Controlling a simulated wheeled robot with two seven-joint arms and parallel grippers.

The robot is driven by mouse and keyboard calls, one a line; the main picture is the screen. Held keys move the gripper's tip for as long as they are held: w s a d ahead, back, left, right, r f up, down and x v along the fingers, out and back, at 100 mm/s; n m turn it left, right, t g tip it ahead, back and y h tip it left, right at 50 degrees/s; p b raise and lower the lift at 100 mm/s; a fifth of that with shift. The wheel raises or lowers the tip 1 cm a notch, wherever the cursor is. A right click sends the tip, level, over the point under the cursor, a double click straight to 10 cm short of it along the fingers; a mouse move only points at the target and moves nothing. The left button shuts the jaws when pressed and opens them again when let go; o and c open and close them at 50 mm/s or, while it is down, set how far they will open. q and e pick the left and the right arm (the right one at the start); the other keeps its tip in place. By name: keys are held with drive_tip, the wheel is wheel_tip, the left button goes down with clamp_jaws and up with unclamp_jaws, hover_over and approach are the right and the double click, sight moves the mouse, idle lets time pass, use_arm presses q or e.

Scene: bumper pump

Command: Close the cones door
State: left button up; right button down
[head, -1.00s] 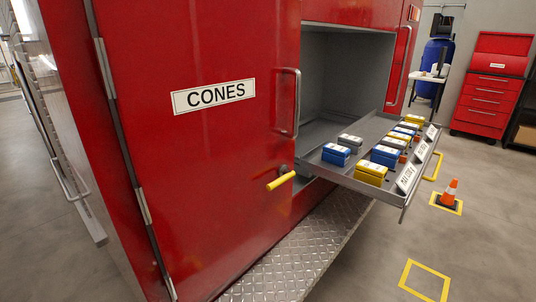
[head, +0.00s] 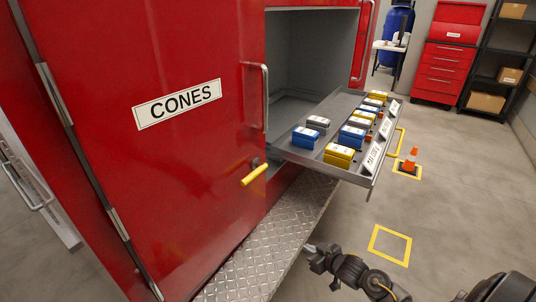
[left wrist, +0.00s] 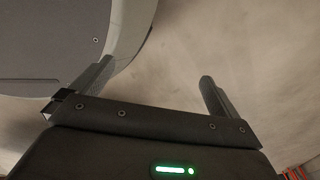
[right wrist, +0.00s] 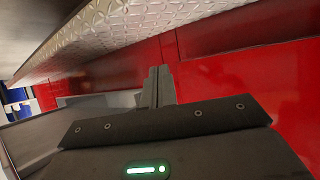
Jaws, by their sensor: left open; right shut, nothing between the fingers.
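The red cones door (head: 165,165) fills the left of the head view. It bears a white CONES label (head: 178,104) and looks flush with the red body. A grey vertical handle (head: 265,97) is on its right side, and a yellow lever (head: 254,174) sticks out below it. My right gripper (head: 310,248) is at the bottom of the head view, low by the diamond-plate step and apart from the door. In the right wrist view its fingers (right wrist: 157,85) are together and empty. My left gripper (left wrist: 150,90) shows only in the left wrist view, open and empty above the floor.
A drawer tray (head: 330,165) with blue, yellow and grey boxes sticks out right of the door. The diamond-plate step (head: 265,245) runs below. An orange cone (head: 411,158) stands in a yellow floor square. Another yellow square (head: 390,245) is empty. A red tool cabinet (head: 450,70) stands behind.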

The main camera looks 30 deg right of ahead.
drive_tip(key=w+r+n+t+y+p, duration=0.1)
drive_tip(key=w+r, duration=0.2)
drive_tip(key=r, duration=0.5)
drive_tip(key=w+r+t+y+p, duration=0.1)
drive_tip(key=w+r, duration=0.1)
drive_tip(key=r, duration=0.6)
drive_tip(key=n+t+y+p, duration=0.2)
drive_tip(key=n+y, duration=0.1)
drive_tip(key=y, duration=0.2)
approach(261, 149)
drive_tip(key=p+x, duration=0.1)
drive_tip(key=x, duration=0.2)
drive_tip(key=p+x, duration=0.1)
drive_tip(key=x, duration=0.1)
drive_tip(key=shift+a+r+p, duration=0.25)
drive_tip(key=shift+p, duration=0.05)
drive_tip(key=shift+x, duration=0.75)
use_arm(q)
drive_tip(key=s+r, duration=0.5)
drive_tip(key=s, duration=0.1)
drive_tip(key=shift+s+a, duration=0.15)
use_arm(e)
drive_tip(key=shift+f, duration=0.1)
use_arm(q)
drive_tip(key=shift+f, duration=0.1)
